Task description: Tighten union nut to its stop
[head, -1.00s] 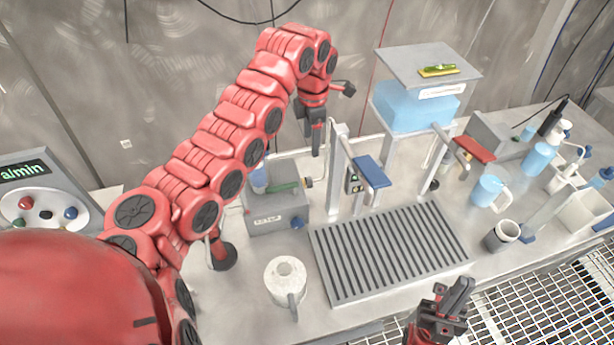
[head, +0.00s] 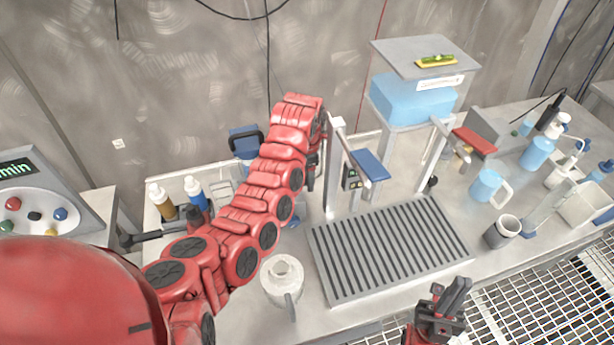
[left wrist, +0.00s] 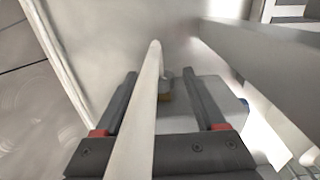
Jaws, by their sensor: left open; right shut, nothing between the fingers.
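My left gripper (left wrist: 161,74) is open in the left wrist view, one dark finger on each side of a pale upright tube or post. In the head view my left arm covers this spot, and only a dark bit of the gripper (head: 312,172) shows. My right gripper (head: 450,300) is shut and empty in front of the drip tray.
The slatted drip tray (head: 375,292) lies mid-bench, with a metal stand and blue paddle (head: 369,165) behind it. A white jug (head: 282,282) stands left of it. A blue tank (head: 412,102), mugs and bottles stand right; more bottles (head: 195,192) stand left.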

